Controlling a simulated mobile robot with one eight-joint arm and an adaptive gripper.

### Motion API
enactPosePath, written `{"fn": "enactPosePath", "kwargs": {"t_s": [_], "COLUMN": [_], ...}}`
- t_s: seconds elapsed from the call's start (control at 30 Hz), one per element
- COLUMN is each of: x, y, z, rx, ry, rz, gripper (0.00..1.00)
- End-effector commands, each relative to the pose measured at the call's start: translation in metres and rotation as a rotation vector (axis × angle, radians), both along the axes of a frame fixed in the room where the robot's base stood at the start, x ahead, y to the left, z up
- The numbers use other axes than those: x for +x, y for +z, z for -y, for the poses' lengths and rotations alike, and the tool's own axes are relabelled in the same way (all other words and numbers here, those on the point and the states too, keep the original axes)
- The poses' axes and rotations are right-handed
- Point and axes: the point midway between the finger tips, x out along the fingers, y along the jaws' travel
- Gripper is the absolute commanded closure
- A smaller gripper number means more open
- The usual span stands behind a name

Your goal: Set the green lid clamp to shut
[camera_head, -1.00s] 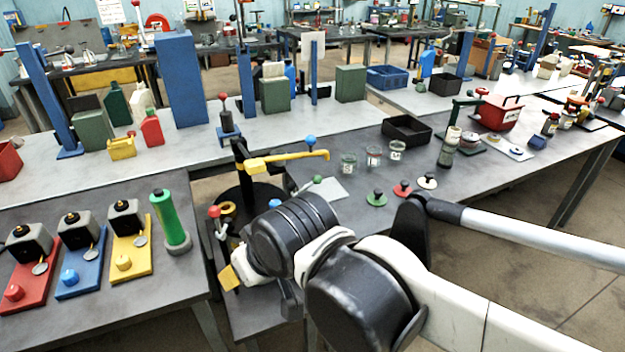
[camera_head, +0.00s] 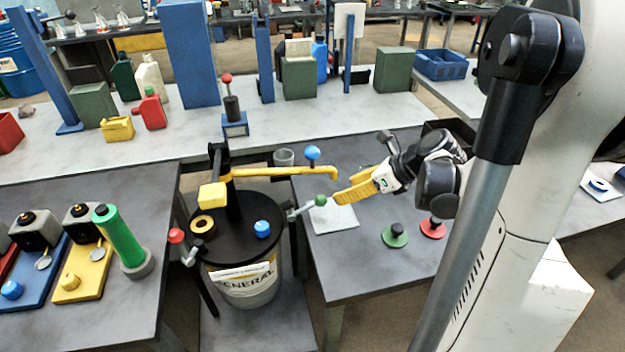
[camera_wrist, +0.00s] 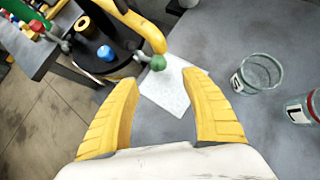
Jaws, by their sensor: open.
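The green lid clamp (camera_head: 320,200) is a green ball knob on a grey lever at the right side of the black drum lid (camera_head: 235,245). Its lever points outward to the right, away from the lid, over a white sheet. The wrist view shows the green knob (camera_wrist: 158,62) just beyond and between my fingertips. My gripper (camera_head: 340,193) has yellow fingers spread apart, with nothing between them. It is to the right of the green knob, close to it but apart as far as I can see.
A red-knobbed clamp (camera_head: 178,238) is on the lid's left side. The white sheet (camera_head: 333,216) lies below my gripper. Glass jars (camera_wrist: 258,73) stand to the right in the wrist view.

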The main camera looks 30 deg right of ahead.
Motion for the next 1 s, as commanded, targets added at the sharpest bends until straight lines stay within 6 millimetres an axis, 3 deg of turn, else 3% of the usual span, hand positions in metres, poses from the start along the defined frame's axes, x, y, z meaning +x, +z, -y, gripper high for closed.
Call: {"fn": "enactPosePath", "kwargs": {"t_s": [0.5,0.97,1.0], "x": [0.055,0.064,0.064], "y": [-0.066,-0.073,-0.073], "z": [-0.032,-0.038,-0.038], "rx": [-0.003,-0.003,-0.003], "ry": [0.003,0.002,0.002], "rz": [0.000,0.000,0.000], "gripper": [0.45,0.45,0.56]}}
